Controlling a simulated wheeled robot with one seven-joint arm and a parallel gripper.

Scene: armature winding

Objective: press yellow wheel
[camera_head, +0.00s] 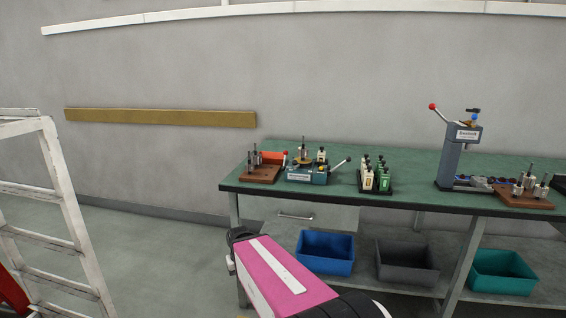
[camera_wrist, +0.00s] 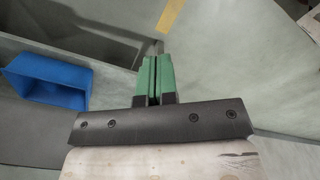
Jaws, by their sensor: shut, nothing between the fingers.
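My gripper (camera_wrist: 154,60) shows in the wrist view with its two green fingers side by side, shut and empty. In the head view my pink arm is in front of the workbench, and the fingers cannot be made out. A small yellowish round part (camera_head: 303,160) sits on the blue device (camera_head: 307,175) at the left of the green bench top. It may be the yellow wheel, but it is too small to be sure. A grey press (camera_head: 459,155) with a red-knobbed lever stands at the right of the bench. My gripper is apart from all of these.
The green workbench (camera_head: 335,185) carries wooden blocks with metal posts (camera_head: 264,174) and a rack of small bottles (camera_head: 376,180). Blue (camera_head: 325,252), grey (camera_head: 406,263) and teal (camera_head: 502,272) bins sit on its lower shelf. A white ladder-like frame (camera_head: 70,215) stands left. Floor between is clear.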

